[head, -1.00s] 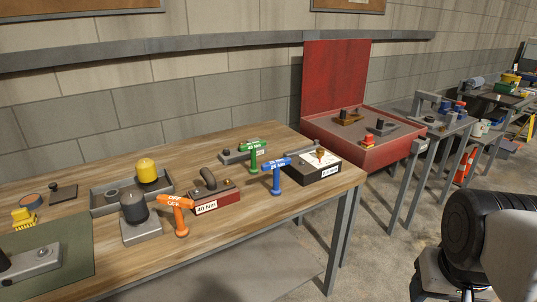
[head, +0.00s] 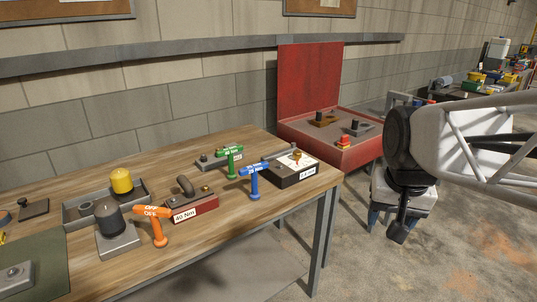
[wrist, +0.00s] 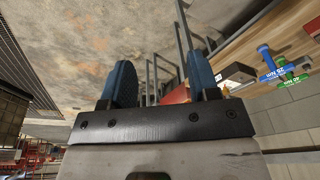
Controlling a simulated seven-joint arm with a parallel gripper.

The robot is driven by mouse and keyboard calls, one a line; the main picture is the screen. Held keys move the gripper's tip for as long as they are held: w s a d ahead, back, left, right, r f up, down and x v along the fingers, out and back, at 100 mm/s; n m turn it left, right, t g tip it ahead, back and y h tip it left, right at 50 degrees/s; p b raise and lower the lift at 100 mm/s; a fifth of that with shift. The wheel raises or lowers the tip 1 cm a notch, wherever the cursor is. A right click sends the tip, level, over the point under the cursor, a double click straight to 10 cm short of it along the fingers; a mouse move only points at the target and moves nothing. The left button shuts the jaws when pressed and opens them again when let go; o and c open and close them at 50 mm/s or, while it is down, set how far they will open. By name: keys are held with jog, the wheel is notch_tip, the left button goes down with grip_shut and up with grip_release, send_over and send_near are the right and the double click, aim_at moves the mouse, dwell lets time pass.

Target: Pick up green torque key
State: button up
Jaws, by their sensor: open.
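The green torque key (head: 231,160) stands upright in the head view on the far part of the wooden bench, its T-handle on top. It also shows in the wrist view (wrist: 290,79) at the right, partly behind the blue key. The blue torque key (head: 254,182) stands just in front and to the right of it. The orange torque key (head: 155,224) stands further left. My gripper (head: 397,232) hangs off the bench to the right, well apart from the keys. In the wrist view its two blue fingers (wrist: 160,85) are spread with nothing between them.
A red case (head: 340,150) with an open lid stands beyond the bench's right end. Open floor lies right of the bench (head: 340,197).

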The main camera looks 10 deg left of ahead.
jog(key=w+a+r+m, duration=0.1)
jog(key=w+a+r, duration=0.15)
jog(key=w, duration=0.55)
jog(key=w+a+r+m, duration=0.15)
jog(key=w+a, duration=0.25)
jog(key=w, duration=0.4)
jog(key=m+g, duration=0.2)
jog(key=m, duration=0.3)
send_over(230, 148)
notch_tip(230, 148, down, 14)
jog(key=shift+f, duration=0.1)
jog(key=shift+f, duration=0.1)
jog(key=shift+f, duration=1.15)
jog(key=shift+f, duration=0.15)
